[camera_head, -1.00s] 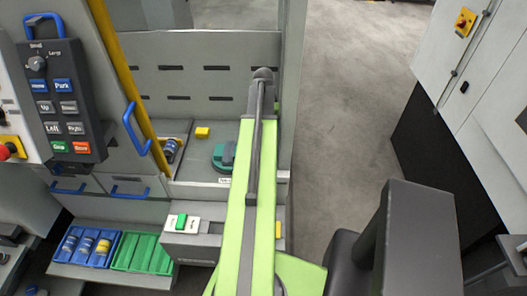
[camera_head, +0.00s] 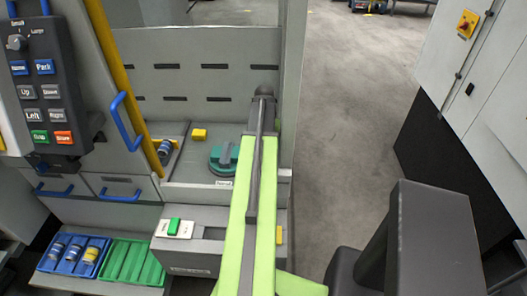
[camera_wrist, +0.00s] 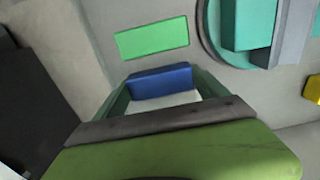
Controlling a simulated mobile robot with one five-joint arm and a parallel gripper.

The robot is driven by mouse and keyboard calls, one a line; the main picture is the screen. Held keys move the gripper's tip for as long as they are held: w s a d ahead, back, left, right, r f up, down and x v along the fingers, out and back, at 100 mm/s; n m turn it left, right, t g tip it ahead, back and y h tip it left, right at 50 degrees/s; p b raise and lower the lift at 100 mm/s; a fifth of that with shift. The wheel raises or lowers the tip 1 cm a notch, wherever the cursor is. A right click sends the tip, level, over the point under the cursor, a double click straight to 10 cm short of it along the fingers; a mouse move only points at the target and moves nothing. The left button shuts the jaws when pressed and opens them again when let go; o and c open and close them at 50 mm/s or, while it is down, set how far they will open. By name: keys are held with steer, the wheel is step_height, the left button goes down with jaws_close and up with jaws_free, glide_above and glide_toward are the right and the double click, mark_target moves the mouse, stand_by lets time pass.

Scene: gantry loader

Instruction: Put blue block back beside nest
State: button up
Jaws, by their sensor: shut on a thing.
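The blue block (camera_wrist: 162,82) is between the jaws of my gripper (camera_wrist: 165,86) in the wrist view, and the gripper is shut on it. A flat bright green rectangle (camera_wrist: 152,40) lies on the grey surface just beyond the block. The round teal nest (camera_wrist: 207,45), with a raised teal piece on it, is to the right of the rectangle. The nest also shows in the head view (camera_head: 217,165), left of my arm. My arm hides the gripper and the blue block in the head view. I cannot tell whether the block touches the surface.
A yellow block (camera_head: 199,134) stands behind the nest. A yellow post (camera_head: 122,78) and a button panel (camera_head: 43,85) are at the left. A slotted grey wall (camera_head: 190,70) backs the bench. Blue (camera_head: 58,272) and green trays (camera_head: 148,270) sit low left. Open floor (camera_head: 350,120) lies right.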

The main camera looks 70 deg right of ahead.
steer(key=shift+f, duration=0.15)
steer(key=o, duration=1.5)
steer(key=shift+c, duration=0.2)
step_height(320, 180, up, 12)
steer(key=p, duration=1.2)
steer(key=shift+r, duration=0.2)
